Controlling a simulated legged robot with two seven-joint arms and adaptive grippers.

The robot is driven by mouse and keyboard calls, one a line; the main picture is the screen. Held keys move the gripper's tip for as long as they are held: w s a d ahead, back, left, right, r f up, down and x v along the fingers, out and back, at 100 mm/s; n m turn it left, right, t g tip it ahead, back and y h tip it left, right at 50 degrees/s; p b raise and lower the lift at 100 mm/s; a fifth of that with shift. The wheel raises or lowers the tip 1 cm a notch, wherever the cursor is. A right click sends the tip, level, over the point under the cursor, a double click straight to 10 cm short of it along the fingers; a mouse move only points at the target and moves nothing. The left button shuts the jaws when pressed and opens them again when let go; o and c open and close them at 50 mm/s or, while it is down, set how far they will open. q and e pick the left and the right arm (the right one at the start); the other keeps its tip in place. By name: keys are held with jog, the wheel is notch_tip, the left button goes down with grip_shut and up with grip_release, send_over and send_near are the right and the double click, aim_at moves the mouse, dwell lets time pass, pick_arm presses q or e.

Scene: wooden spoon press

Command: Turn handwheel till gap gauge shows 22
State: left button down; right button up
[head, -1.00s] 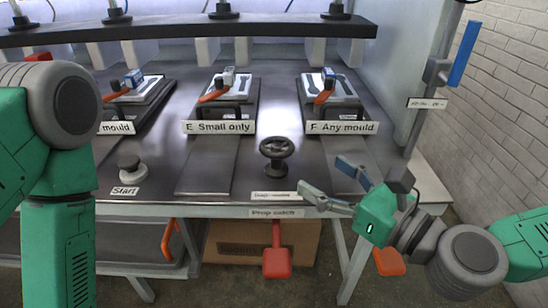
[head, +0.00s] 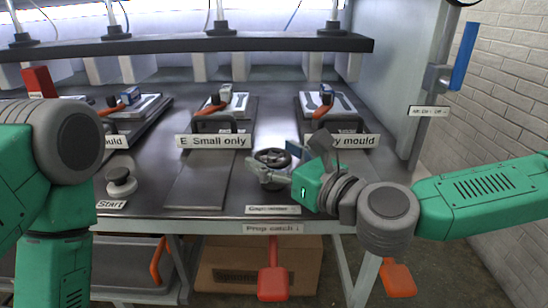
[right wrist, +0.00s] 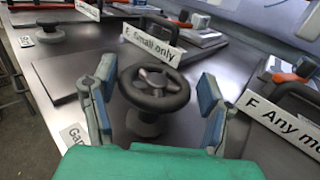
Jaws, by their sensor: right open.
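The dark handwheel (head: 272,156) stands on a short post on the metal bench; its spoked rim shows clearly in the right wrist view (right wrist: 153,90). My right gripper (head: 272,168) is open at the wheel. In the wrist view its two blue-grey fingers (right wrist: 157,98) stand on either side of the wheel, with the rim between and a little beyond them; contact is not clear. A partly legible label starting "Gap" (head: 273,210) sits at the bench's front edge. I can see no gauge reading. My left arm is at the left, its gripper out of view.
A round Start button (head: 121,182) is at the left. Press stations marked E Small only (head: 212,141) and F Any mould stand behind the wheel. A red paddle (head: 272,284) hangs below the Prop catch label (head: 273,228). A dark beam (head: 200,47) spans the back.

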jog(key=shift+d, duration=0.1)
jog(key=shift+r, duration=0.1)
jog(key=c, duration=1)
jog(key=shift+o, duration=0.2)
jog(key=shift+m+t+h, duration=0.4)
jog(key=shift+h, duration=0.1)
jog(key=m+t+h+p, duration=0.1)
jog(key=m+h, duration=0.1)
jog(key=m+t+h+p, duration=0.1)
jog(key=h, duration=0.2)
jog(key=m+t+h, duration=0.1)
jog(key=m+h, duration=0.1)
jog(key=shift+a+m+t+h+p, duration=0.25)
jog(key=shift+m+t+h+p, duration=0.05)
jog(key=shift+h+p, duration=0.1)
jog(key=shift+r+m+h+p, duration=0.1)
jog(key=shift+m+h+p, duration=0.55)
jog(key=shift+h, duration=0.45)
jog(key=m+h+p, duration=0.1)
jog(key=h+p, duration=0.1)
jog(key=p, duration=0.4)
jog(key=m+h+p, duration=0.2)
jog(key=h+p, duration=0.1)
jog(key=p, duration=0.3)
jog(key=shift+d+m, duration=0.1)
jog(key=shift+m, duration=0.15)
jog(key=shift+h+p, duration=0.3)
jog(key=shift+p, duration=0.35)
